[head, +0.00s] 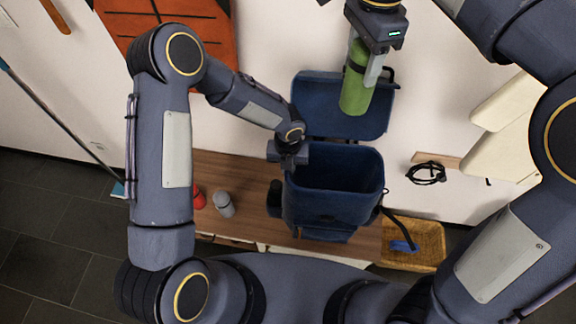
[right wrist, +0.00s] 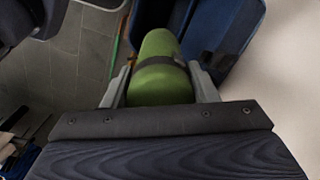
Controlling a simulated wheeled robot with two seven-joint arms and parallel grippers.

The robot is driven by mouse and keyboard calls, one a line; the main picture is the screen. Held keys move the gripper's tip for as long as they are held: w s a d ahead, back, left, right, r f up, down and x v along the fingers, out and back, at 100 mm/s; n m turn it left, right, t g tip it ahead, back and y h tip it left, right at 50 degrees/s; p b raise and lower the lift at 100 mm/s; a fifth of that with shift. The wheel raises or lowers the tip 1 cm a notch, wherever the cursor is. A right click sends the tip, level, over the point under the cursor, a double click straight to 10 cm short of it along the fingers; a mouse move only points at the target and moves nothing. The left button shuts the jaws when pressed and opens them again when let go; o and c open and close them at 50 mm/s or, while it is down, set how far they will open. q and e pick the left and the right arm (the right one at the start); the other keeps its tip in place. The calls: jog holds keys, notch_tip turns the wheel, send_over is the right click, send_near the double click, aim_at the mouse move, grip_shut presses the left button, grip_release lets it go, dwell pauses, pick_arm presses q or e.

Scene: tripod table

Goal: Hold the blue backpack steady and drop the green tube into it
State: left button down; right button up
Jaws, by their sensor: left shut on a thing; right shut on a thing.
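The blue backpack (head: 335,208) stands open on the wooden bench in the head view, its lid flap (head: 318,110) folded back behind the opening. My left gripper (head: 288,162) is shut on the backpack at the left part of its rim. My right gripper (head: 365,68) is shut on the green tube (head: 355,92), which has a dark band around it. The tube hangs in front of the lid flap, farther back in the picture than the opening. In the right wrist view the tube (right wrist: 160,85) sits between both fingers, with blue backpack fabric (right wrist: 228,40) beyond it.
A grey bottle (head: 224,204) and a red item (head: 198,198) stand on the bench (head: 215,165) left of the backpack. A wicker basket (head: 425,240) with a blue thing in it is at the right.

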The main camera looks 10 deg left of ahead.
aim_at(358, 79)
jog(key=shift+f, duration=2.2)
jog(key=o, duration=1.3)
jog(key=shift+c, duration=0.2)
notch_tip(358, 79, up, 12)
